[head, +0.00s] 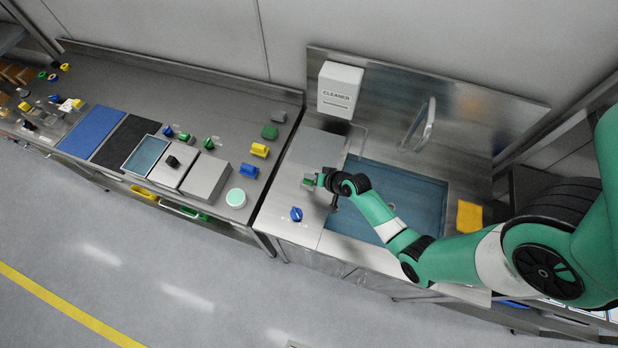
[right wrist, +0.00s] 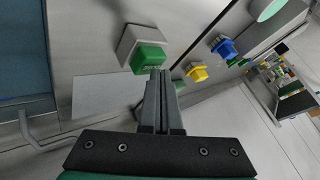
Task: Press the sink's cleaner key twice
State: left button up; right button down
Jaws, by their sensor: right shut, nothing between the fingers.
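A green key (head: 308,181) stands on the steel counter left of the sink basin. In the right wrist view the green key (right wrist: 150,58) sits on a pale grey block, with no readable label. My right gripper (head: 323,179) is just right of the key in the head view, shut and empty. In the right wrist view its fingertips (right wrist: 160,73) overlap the key's lower edge. I cannot tell whether they touch it. A white box marked CLEANER (head: 339,90) hangs on the backsplash. The sink (head: 410,190) has a blue basin. My left gripper is not in view.
A blue knob (head: 296,214) is on the counter front, near the key. A steel faucet (head: 420,125) rises behind the basin, and a yellow cloth-like piece (head: 469,217) lies at its right. The bench on the left holds several coloured knobs and a grey box (head: 207,178).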

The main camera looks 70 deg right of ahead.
aim_at(311, 181)
jog(key=shift+f+b, duration=0.5)
jog(key=shift+f, duration=0.2)
dwell(0.4)
jog(key=shift+r, duration=0.15)
jog(key=shift+r+p, duration=1.15)
jog(key=shift+p, duration=0.1)
notch_tip(311, 181, up, 5)
jog(key=p, duration=0.5)
dwell(2.1)
